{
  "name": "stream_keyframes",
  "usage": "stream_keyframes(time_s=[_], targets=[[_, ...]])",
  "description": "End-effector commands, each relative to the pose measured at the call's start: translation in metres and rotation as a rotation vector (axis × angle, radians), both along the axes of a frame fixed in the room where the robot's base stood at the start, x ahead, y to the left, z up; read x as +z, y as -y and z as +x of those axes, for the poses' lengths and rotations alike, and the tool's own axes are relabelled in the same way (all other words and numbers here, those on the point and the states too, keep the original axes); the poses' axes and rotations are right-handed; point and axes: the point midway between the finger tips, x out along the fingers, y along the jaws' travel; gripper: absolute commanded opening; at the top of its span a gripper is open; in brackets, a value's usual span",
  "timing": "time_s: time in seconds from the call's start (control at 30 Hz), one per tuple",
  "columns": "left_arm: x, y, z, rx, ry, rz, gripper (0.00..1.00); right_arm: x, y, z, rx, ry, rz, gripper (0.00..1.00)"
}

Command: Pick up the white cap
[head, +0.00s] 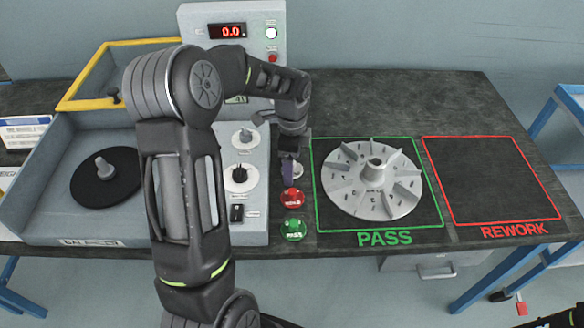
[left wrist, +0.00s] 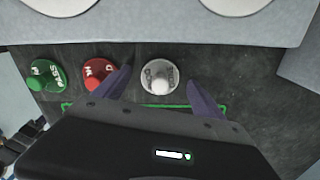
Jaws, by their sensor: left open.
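The white cap (left wrist: 160,76) lies on the dark bench top, a round disc with a small raised knob and lettering. In the head view the white cap (head: 297,169) is partly hidden behind my left gripper (head: 290,172). In the left wrist view my left gripper (left wrist: 160,84) is open, with one dark finger on each side of the white cap. Nothing is held. I cannot tell how far the fingertips are above the bench.
A red cap (head: 291,198) and a green cap (head: 294,229) lie in line with the white one. A grey impeller (head: 372,178) sits in the PASS square; the REWORK square (head: 490,180) is empty. A grey machine (head: 75,215) with a display panel (head: 190,24) stands left.

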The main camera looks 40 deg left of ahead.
Motion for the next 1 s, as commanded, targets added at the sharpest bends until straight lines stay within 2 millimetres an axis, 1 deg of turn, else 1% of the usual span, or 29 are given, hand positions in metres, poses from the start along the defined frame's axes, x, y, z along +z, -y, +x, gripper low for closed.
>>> stream_keyframes(time_s=[0.1, 0.87, 0.9, 1.0], targets=[[0.0002, 0.0, 0.0001, 0.0, 0.0, 0.0, 0.79, 0.0, 0.0, 0.0, 0.0, 0.0, 0.0, 0.36], [0.0002, 0.0, 0.0001, 0.0, 0.0, 0.0, 0.17, 0.0, 0.0, 0.0, 0.0, 0.0, 0.0, 0.36], [0.0003, 0.0, 0.0001, 0.0, 0.0, 0.0, 0.15, 0.0, 0.0, 0.0, 0.0, 0.0, 0.0, 0.36], [0.0003, 0.0, 0.0001, 0.0, 0.0, 0.0, 0.15, 0.0, 0.0, 0.0, 0.0, 0.0, 0.0, 0.36]])
